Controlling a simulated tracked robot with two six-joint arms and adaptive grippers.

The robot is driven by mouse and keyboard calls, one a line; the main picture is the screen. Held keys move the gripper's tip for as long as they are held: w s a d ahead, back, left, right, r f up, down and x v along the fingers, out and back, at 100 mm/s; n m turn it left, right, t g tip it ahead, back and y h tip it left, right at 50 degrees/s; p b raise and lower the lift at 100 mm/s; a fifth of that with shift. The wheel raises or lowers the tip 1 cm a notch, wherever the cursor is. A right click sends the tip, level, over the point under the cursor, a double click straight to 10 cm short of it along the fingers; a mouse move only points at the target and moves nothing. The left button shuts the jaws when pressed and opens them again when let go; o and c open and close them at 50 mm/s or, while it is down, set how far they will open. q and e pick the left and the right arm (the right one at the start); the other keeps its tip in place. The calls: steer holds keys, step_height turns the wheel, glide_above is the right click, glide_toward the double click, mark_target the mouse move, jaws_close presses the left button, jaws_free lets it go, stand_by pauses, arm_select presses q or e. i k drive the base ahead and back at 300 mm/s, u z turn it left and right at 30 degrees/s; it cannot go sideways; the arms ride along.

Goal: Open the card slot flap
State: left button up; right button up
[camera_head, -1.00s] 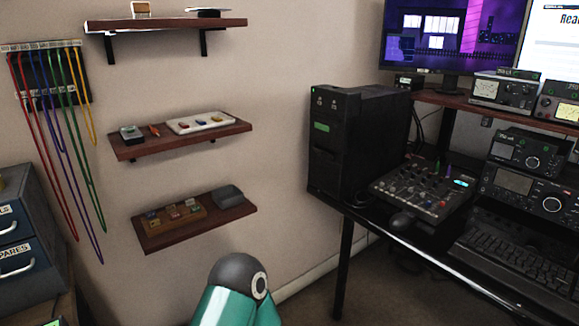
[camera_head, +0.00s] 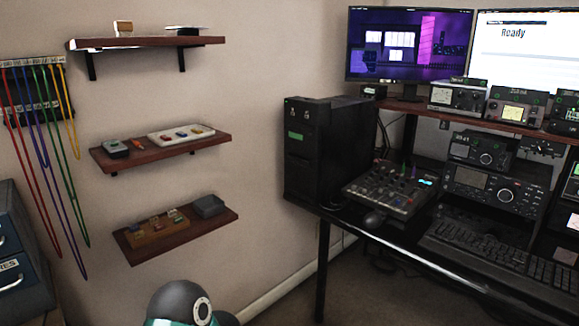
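I cannot make out a card slot flap for certain. A black tower unit (camera_head: 325,150) stands at the left end of the black desk. Its front bears a small green label (camera_head: 296,135) and darker panels, too dim to tell a flap from a fixed panel. Neither gripper is in view. Only a dark, rounded joint of my own arm shows at the bottom edge, left of the desk and well apart from the tower.
The desk (camera_head: 330,213) holds a mixer (camera_head: 388,190), a mouse (camera_head: 374,219), a keyboard (camera_head: 490,249) and radios (camera_head: 497,190). Monitors (camera_head: 410,45) stand above. Wall shelves (camera_head: 160,152) carry small items at left. Coloured cables (camera_head: 35,160) hang beside a cabinet (camera_head: 18,250). Floor left of the desk is partly visible.

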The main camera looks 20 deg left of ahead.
mark_target(296, 160)
steer(key=u, duration=0.05)
steer(key=i, duration=1.05)
steer(key=z, duration=0.05)
